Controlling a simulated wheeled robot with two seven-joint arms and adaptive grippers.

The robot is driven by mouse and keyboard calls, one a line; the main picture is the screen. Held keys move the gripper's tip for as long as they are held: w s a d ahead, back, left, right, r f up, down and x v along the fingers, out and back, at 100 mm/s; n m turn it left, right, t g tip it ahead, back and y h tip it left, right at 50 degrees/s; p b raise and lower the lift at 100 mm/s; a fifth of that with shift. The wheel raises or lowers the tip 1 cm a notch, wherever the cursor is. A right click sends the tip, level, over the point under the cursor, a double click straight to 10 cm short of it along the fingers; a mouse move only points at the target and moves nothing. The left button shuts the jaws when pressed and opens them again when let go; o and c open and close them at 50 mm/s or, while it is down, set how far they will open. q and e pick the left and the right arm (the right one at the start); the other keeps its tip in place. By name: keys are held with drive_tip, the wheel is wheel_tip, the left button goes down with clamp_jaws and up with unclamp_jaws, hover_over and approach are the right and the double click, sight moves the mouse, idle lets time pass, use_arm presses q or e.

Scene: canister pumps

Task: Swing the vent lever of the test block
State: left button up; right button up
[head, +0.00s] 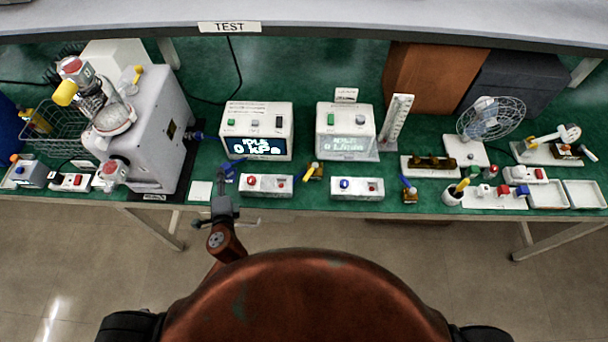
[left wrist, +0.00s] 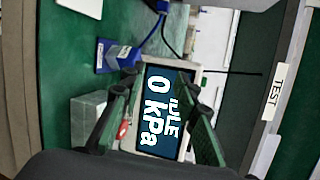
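A small blue block with a blue lever (head: 234,166) stands left of the gauge box; it appears to be the test block. In the left wrist view the blue block (left wrist: 104,56) stands on the green bench, its lever (left wrist: 152,28) slanting up to the right. My left gripper (head: 222,183) is at the bench's front edge, just in front of the block and partly covering it. In the left wrist view its two fingers (left wrist: 166,95) are apart, with nothing held between them. The gauge box (head: 256,131) reads IDLE, 0 kPa. My right gripper is out of view.
A red-knob switch box (head: 266,186) sits just right of my left gripper. A large grey pump (head: 150,130) stands to the left, and a white card (head: 200,191) lies nearby. A second display box (head: 345,130) and a brass valve with yellow lever (head: 315,172) are farther right.

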use_arm(q)
drive_tip(key=w+d+r+m+t+h, duration=0.1)
drive_tip(key=d+m, duration=0.1)
drive_tip(key=d, duration=0.1)
drive_tip(key=w+d+r+m+t+h, duration=0.1)
drive_tip(key=d+r+m, duration=0.1)
drive_tip(key=d+m, duration=0.1)
drive_tip(key=w+d+r+m+t+h, duration=0.1)
drive_tip(key=d+m, duration=0.2)
drive_tip(key=shift+r+h, duration=0.25)
drive_tip(key=shift+h, duration=0.15)
drive_tip(key=d+m+h, duration=0.3)
drive_tip(key=d+m, duration=0.3)
drive_tip(key=m+g+h, duration=0.2)
drive_tip(key=m+h, duration=0.4)
drive_tip(key=m, duration=0.5)
hover_over(304, 181)
drive_tip(key=v, duration=0.5)
wheel_tip(304, 181, down, 4)
wheel_tip(304, 181, down, 8)
drive_tip(key=shift+a+r+b, duration=0.1)
drive_tip(key=shift+r+b, duration=0.1)
drive_tip(key=shift+b, duration=0.65)
drive_tip(key=x, duration=0.6)
drive_tip(key=shift+r+p, duration=0.3)
drive_tip(key=shift+p, duration=0.05)
drive_tip(key=shift+x, duration=0.8)
drive_tip(key=shift+s, duration=0.1)
drive_tip(key=shift+r, duration=0.1)
clamp_jaws()
